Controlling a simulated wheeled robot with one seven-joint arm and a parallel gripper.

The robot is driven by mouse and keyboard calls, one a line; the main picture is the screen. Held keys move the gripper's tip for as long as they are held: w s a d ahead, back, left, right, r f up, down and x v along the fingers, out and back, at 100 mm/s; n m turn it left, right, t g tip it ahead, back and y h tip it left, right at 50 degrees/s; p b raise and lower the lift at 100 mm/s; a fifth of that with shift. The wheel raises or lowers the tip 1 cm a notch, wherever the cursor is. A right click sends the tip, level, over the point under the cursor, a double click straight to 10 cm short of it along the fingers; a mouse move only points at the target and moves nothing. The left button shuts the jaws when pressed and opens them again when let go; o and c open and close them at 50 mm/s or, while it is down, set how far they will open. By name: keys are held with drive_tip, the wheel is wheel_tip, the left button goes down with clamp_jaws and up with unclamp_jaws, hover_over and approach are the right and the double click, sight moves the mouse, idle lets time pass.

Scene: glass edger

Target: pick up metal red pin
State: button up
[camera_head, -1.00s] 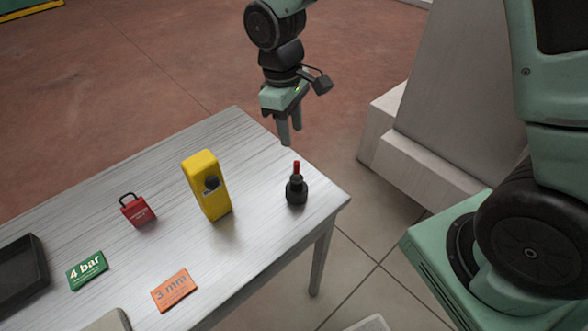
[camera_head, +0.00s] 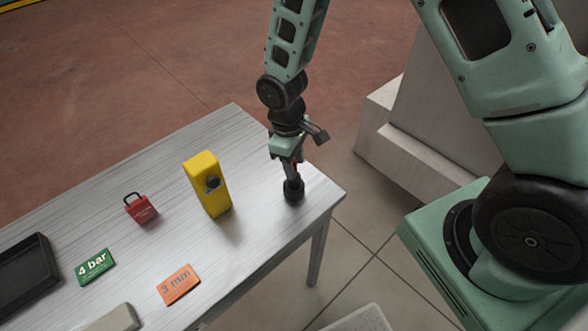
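The red pin (camera_head: 296,166) stands upright in a black round holder (camera_head: 293,192) near the right corner of the table. Only a thin strip of red shows between my fingers. My gripper (camera_head: 291,174) points down over the holder, with its fingers around or beside the pin. The fingers and the pin overlap in this view, so I cannot tell whether they are closed on it.
A yellow device (camera_head: 207,185) stands left of the holder on the grey table (camera_head: 245,255). A red padlock (camera_head: 141,208), a green "4 bar" card (camera_head: 95,267), an orange "3 mm" card (camera_head: 178,285) and a black tray (camera_head: 28,270) lie further left.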

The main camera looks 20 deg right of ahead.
clamp_jaws()
drive_tip(key=shift+r, duration=0.1)
